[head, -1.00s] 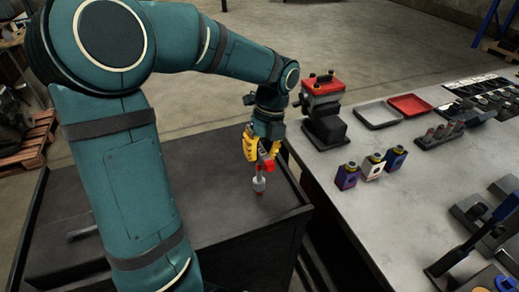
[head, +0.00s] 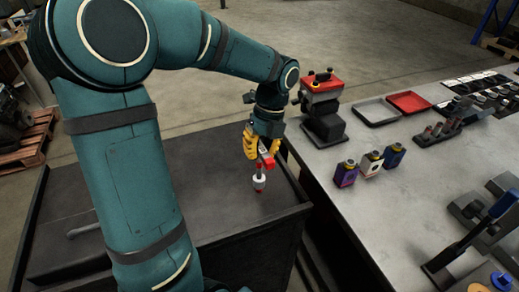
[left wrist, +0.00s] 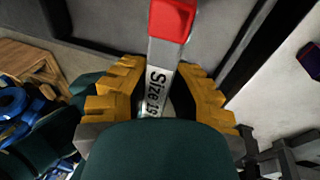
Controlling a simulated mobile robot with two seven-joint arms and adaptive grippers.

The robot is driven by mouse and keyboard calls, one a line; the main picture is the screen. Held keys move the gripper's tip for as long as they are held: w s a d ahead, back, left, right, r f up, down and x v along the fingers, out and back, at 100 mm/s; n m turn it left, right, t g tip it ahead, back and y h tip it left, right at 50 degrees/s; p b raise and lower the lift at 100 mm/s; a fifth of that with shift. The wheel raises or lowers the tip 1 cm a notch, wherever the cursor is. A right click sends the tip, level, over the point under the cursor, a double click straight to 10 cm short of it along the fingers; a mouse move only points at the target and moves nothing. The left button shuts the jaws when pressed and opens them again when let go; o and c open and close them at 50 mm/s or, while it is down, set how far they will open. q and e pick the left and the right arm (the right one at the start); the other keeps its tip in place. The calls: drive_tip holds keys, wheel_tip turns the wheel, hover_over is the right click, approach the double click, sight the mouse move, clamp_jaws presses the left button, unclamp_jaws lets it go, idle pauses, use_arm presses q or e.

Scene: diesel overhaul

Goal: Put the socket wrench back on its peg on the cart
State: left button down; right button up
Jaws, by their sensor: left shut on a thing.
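The socket wrench has a grey metal shank marked "Size 19" (left wrist: 160,80) and a red end, which shows at the top of the left wrist view. My left gripper (head: 262,150) is shut on it with yellow fingers, above the right part of the dark cart (head: 225,190). The wrench's red part (head: 268,163) shows just below the fingers in the head view. Right below stands a small red and white upright piece (head: 259,181), seemingly the peg; I cannot tell whether the wrench touches it. My right gripper is not in view.
A grey workbench (head: 345,215) stands right of the cart, with a red-topped device (head: 322,100), grey and red trays (head: 408,102), several small bottles (head: 371,163) and a blue-handled fixture (head: 490,220). Raised rims edge the cart. A grey rod-like item (head: 84,230) lies at its left.

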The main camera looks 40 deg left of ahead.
use_arm(q)
drive_tip(key=shift+f, duration=0.15)
drive_tip(key=shift+f+b, duration=0.6)
drive_tip(key=shift+f, duration=0.35)
drive_tip(key=shift+c, duration=1.2)
unclamp_jaws()
wheel_tip(320, 180, up, 9)
drive_tip(key=p, duration=0.9)
